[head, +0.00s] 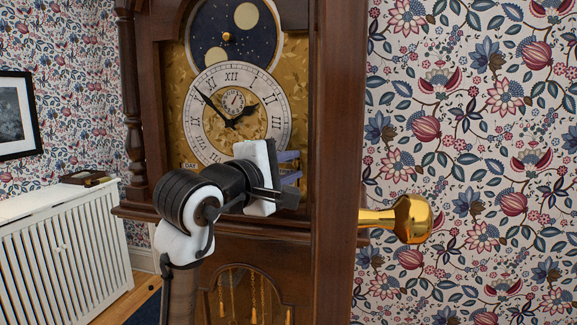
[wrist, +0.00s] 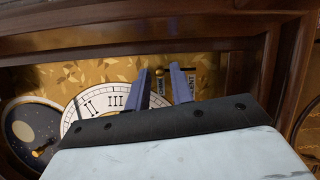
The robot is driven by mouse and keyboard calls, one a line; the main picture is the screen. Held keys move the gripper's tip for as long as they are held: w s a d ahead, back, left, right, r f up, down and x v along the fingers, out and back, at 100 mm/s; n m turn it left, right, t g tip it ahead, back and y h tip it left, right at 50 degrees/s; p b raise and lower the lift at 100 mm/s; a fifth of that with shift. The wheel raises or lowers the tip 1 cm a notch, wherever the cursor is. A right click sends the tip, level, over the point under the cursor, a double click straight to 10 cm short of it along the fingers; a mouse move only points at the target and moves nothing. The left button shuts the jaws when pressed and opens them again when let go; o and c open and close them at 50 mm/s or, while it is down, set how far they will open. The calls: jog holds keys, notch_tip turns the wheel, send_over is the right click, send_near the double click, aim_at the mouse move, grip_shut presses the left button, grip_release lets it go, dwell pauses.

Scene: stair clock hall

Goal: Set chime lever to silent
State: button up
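The tall wooden clock (head: 340,120) stands ahead with its gold face in view. My gripper (head: 287,165) is at the lower right of the clock's dial (head: 192,120), its purple-grey fingers reaching toward the face. In the wrist view my gripper (wrist: 159,72) has its two fingers apart. A small plate with lettering (wrist: 191,82) sits beside the right finger. In the head view my gripper hides the lever.
The clock's wooden frame surrounds the face closely, with a side post (wrist: 270,65) near my gripper. A moon disc (head: 235,35) is above the dial. A brass knob (head: 408,218) juts out at the clock's right side. A white radiator cover (head: 65,245) stands at left.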

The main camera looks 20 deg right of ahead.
aim_at(303, 187)
grip_shut()
jog(key=shift+d+f+b, duration=0.1)
jog(key=shift+f+b, duration=1.25)
jog(key=shift+f, duration=1.1)
jog(key=shift+o, duration=1.4)
grip_release()
jog(key=b+v, duration=0.4)
jog(key=v, duration=1)
